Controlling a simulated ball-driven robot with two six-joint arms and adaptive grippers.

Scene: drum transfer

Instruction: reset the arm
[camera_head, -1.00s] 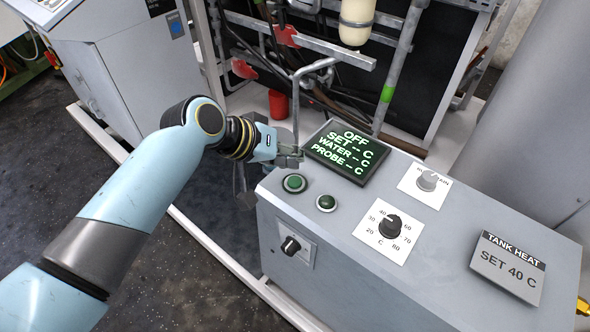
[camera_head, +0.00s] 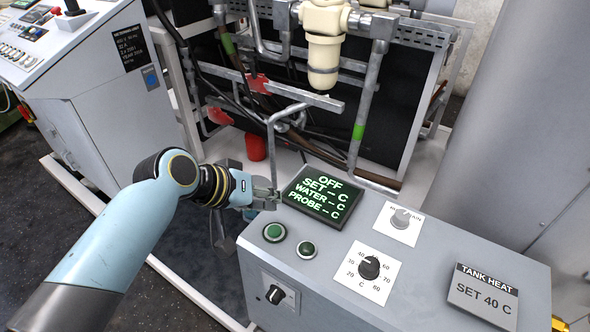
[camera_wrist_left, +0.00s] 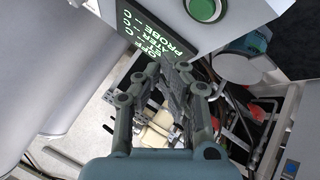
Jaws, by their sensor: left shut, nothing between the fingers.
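My left arm comes in from the left in the head view. Its gripper (camera_head: 272,198) is above the left back corner of the grey control box (camera_head: 400,262), beside the display. In the left wrist view my left gripper (camera_wrist_left: 165,68) is shut and empty, with its fingertips close together. The display (camera_head: 321,194) reads OFF, with dashes for SET, WATER and PROBE, and shows partly in the wrist view (camera_wrist_left: 150,38). My right gripper is in neither view.
The box carries two green buttons (camera_head: 274,232), a temperature dial (camera_head: 369,267), a drain knob (camera_head: 401,218), a front knob (camera_head: 275,294) and a TANK HEAT sign (camera_head: 483,295). Pipes with a cream filter (camera_head: 323,62) stand behind. A grey cabinet (camera_head: 105,100) stands at the left.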

